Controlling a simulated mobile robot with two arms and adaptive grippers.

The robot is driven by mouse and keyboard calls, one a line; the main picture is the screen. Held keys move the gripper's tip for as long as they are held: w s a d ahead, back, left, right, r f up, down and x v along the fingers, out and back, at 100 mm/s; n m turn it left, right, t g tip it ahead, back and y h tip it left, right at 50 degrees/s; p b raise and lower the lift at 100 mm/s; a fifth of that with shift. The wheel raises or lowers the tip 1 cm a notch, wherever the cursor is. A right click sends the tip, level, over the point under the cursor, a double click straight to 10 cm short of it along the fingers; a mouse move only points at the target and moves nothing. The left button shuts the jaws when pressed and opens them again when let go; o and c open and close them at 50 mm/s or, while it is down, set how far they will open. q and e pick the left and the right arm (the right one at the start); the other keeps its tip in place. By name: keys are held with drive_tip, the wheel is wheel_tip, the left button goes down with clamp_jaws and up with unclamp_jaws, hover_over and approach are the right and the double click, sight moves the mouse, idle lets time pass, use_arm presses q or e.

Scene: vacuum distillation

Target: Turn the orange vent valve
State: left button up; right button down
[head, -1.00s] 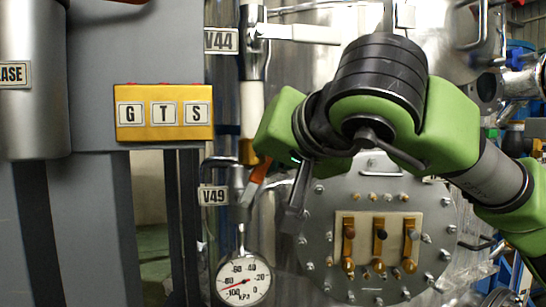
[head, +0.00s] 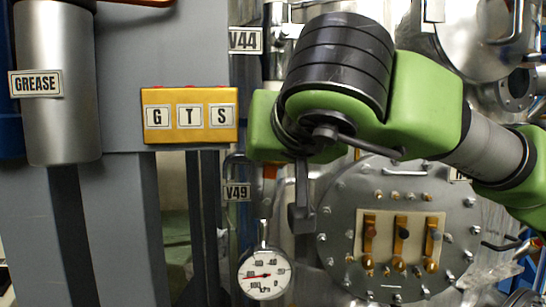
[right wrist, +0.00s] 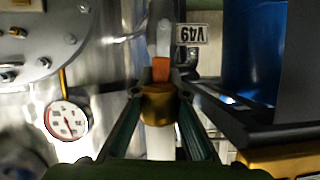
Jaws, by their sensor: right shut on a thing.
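The orange vent valve handle (head: 270,171) shows as a small piece beside the V49 label (head: 237,192) in the head view, mostly hidden behind my right arm. In the right wrist view the orange handle (right wrist: 161,69) sits between the tips of my right gripper (right wrist: 160,84), above a brass-coloured fitting (right wrist: 157,104) and a white pipe. The gripper is shut on the handle, one finger on each side. My left gripper is in neither view.
A dial gauge (head: 264,273) hangs below the valve. A round bolted flange (head: 345,235) with brass fittings stands to the right. A yellow G T S box (head: 190,97) and a grey column (head: 125,210) are on the left.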

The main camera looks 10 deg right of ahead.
drive_tip(key=shift+f, duration=0.15)
drive_tip(key=c, duration=2)
unclamp_jaws()
drive_tip(key=shift+o, duration=0.2)
drive_tip(key=v, duration=1.2)
